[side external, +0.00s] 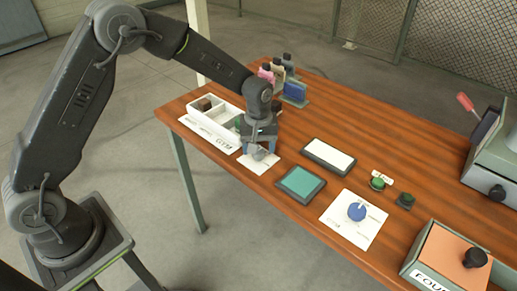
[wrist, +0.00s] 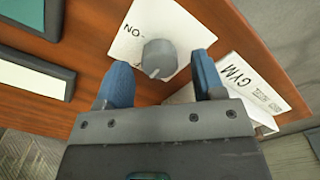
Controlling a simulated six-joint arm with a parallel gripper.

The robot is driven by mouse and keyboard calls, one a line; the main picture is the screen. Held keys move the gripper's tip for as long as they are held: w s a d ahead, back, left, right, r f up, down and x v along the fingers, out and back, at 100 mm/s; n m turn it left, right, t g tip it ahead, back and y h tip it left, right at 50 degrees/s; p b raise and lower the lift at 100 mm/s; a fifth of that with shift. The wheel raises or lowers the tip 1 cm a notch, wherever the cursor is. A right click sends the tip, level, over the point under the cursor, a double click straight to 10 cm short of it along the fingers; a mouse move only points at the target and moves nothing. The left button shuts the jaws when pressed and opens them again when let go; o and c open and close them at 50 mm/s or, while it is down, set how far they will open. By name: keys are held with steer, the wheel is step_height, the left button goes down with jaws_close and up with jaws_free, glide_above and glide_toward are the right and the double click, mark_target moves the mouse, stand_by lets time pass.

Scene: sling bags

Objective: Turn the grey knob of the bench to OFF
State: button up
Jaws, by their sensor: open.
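The grey knob (wrist: 159,59) sits on a white label sheet (wrist: 125,42) on the wooden bench, with "ON" printed to its left in the wrist view. A light ridge shows on the knob's near side. In the side view the grey knob (side external: 259,153) shows just below my gripper (side external: 260,144). In the wrist view my gripper (wrist: 158,84) is open, its two blue fingers apart, with the knob just beyond and between their tips. I cannot see clear contact. An OFF mark is not visible.
A white divided box (side external: 214,127) with a "GYM" label stands left of my gripper. A teal pad (side external: 301,184) and a white-topped pad (side external: 328,156) lie to the right. A blue knob (side external: 357,211) on its sheet is farther right. Small bags (side external: 289,68) stand behind.

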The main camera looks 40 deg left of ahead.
step_height(320, 180, up, 13)
steer(key=shift+f, duration=0.2)
stand_by(0.3)
steer(key=s+a+r+m+t, duration=0.2)
steer(key=s+r+m+t, duration=0.15)
steer(key=s+r, duration=0.75)
steer(key=s+a+f+m+t, duration=0.1)
steer(key=s+m, duration=0.4)
steer(key=s, duration=1.1)
steer(key=shift+a+f+m+t, duration=0.25)
steer(key=shift+m+t, duration=0.1)
steer(key=shift+t, duration=0.2)
steer(key=shift+s, duration=0.1)
